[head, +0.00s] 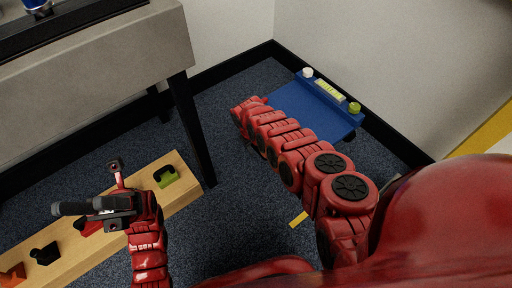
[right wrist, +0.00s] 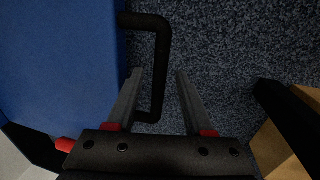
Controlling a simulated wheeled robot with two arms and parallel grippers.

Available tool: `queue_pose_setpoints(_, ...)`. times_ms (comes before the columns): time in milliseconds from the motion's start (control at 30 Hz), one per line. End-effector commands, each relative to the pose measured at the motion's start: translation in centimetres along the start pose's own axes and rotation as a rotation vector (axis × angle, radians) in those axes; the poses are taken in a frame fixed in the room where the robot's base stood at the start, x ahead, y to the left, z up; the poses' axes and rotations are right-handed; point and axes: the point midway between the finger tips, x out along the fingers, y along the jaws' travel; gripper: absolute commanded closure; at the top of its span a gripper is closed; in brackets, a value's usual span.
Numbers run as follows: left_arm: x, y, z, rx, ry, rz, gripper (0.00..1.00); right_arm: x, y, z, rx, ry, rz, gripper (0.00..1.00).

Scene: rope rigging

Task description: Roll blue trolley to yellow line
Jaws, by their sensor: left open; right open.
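The blue trolley (head: 300,108) stands on the dark carpet near the wall in the head view; its flat blue deck also fills the left of the right wrist view (right wrist: 60,70). A black handle (right wrist: 162,50) sticks out from its side. My right gripper (right wrist: 159,73) is open, and the handle's bar shows between its two fingers, with no grip on it. In the head view my right arm hides that gripper and the handle. My left gripper (head: 95,207) is open above a wooden board.
The wooden board (head: 185,190) holds a green piece (head: 166,176) and other shaped pieces. A grey table (head: 110,70) with dark legs stands at the left. Walls with black skirting close off the trolley's far side. Carpet is clear between the table leg and my right arm.

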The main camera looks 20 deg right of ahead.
Motion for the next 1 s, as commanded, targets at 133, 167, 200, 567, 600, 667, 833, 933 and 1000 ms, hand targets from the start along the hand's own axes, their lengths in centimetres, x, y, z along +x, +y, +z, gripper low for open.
queue_pose_setpoints(133,-0.04,0.00,0.03,0.000,-0.003,0.000,0.50,-0.02,0.01,0.00,0.000,0.000,0.000,0.48)
queue_pose_setpoints(167,-0.05,0.01,0.04,0.000,-0.003,0.000,0.50,-0.02,0.01,0.00,0.000,0.000,0.000,0.53)
queue_pose_setpoints(200,-0.06,0.01,0.04,0.000,-0.004,0.000,0.50,-0.02,0.01,0.00,0.000,0.000,0.000,0.60)
queue_pose_setpoints(567,-0.09,0.01,0.05,0.000,-0.005,0.001,0.50,-0.02,0.02,0.01,0.000,0.000,0.000,1.00)
queue_pose_setpoints(600,-0.10,0.01,0.05,0.000,-0.005,0.001,0.50,-0.02,0.02,0.00,0.000,0.000,0.000,1.00)
queue_pose_setpoints(667,-0.10,0.01,0.05,0.000,-0.005,0.001,0.50,-0.03,0.03,0.00,0.000,0.000,0.000,1.00)
queue_pose_setpoints(833,-0.10,0.02,0.05,0.000,-0.005,0.001,0.50,-0.02,0.02,0.01,0.000,0.000,0.000,1.00)
queue_pose_setpoints(933,-0.10,0.01,0.05,0.000,-0.005,0.001,0.50,-0.02,0.02,0.01,0.000,0.000,0.000,1.00)
queue_pose_setpoints(1000,-0.10,0.01,0.05,0.000,-0.006,0.001,0.50,-0.03,0.03,0.00,0.000,0.000,0.000,1.00)
